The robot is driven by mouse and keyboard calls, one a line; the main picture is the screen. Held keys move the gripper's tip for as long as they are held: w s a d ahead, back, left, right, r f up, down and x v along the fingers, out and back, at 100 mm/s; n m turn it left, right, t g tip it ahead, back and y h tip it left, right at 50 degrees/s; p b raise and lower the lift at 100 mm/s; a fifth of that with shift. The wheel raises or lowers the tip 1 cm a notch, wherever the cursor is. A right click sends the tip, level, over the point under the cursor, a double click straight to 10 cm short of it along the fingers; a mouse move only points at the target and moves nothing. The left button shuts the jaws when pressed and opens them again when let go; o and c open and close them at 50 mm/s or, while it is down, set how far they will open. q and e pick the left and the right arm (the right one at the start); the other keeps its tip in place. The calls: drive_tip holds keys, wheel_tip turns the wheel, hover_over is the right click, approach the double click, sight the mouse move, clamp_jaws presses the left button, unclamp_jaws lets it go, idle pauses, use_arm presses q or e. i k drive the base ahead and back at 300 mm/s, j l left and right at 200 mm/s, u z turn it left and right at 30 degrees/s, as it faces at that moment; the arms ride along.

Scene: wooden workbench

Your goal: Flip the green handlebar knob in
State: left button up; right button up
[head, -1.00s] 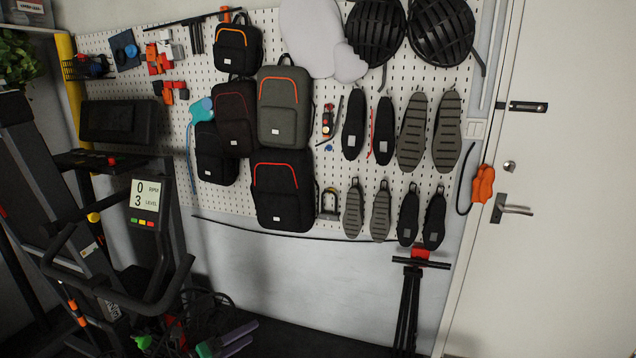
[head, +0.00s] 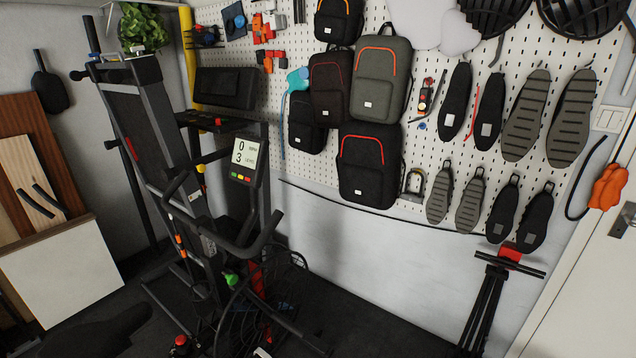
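A small green knob (head: 231,279) shows low on the black exercise bike (head: 205,240), below its handlebar (head: 245,248). A display (head: 244,155) on the bike reads 0 and 3 and has small coloured buttons under it. Which way the knob is turned is too small to tell. Neither of my grippers is in view.
A pegboard with backpacks (head: 372,165) and shoes (head: 525,115) covers the wall behind. A black stand with a red top (head: 508,252) is at the right, near the door (head: 590,285). Wooden boards (head: 35,165) lean at the left. Dark floor (head: 375,325) is open right of the bike.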

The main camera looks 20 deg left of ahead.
sight(233, 278)
drive_tip(key=u, duration=1.45)
